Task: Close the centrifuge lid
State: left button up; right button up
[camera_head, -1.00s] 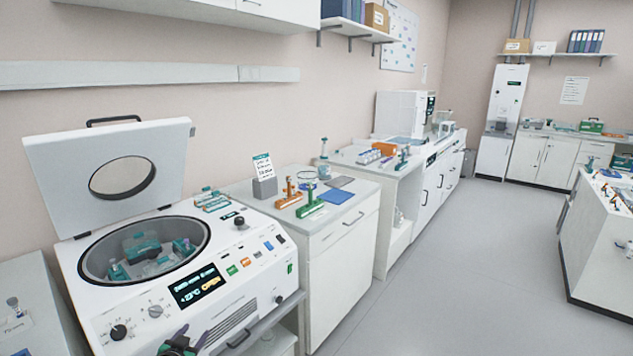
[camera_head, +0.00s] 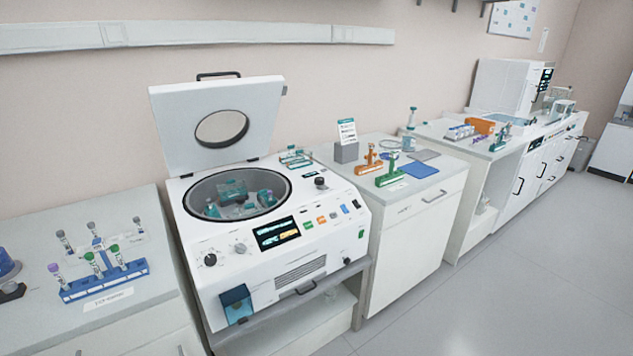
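The white centrifuge (camera_head: 285,262) stands on a low stand in the middle left of the head view. Its lid (camera_head: 180,125) is raised upright at the back, with a round window and a dark handle (camera_head: 218,75) on its top edge. The round chamber (camera_head: 237,193) is uncovered and shows a rotor with teal tube holders. The front panel has a lit screen, knobs and coloured buttons. Neither of my grippers is in view.
Left of the centrifuge, a bench holds a blue tube rack (camera_head: 105,281) with capped tubes. On the right, a cabinet carries an orange rack (camera_head: 369,166), a green rack (camera_head: 390,178) and a grey sign holder (camera_head: 346,152). The floor (camera_head: 500,290) at the front right is clear.

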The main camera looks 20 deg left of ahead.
aim_at(178, 109)
jog(key=i+u, duration=0.1)
jog(key=u, duration=0.35)
jog(key=i+u, duration=0.1)
jog(key=u, duration=0.4)
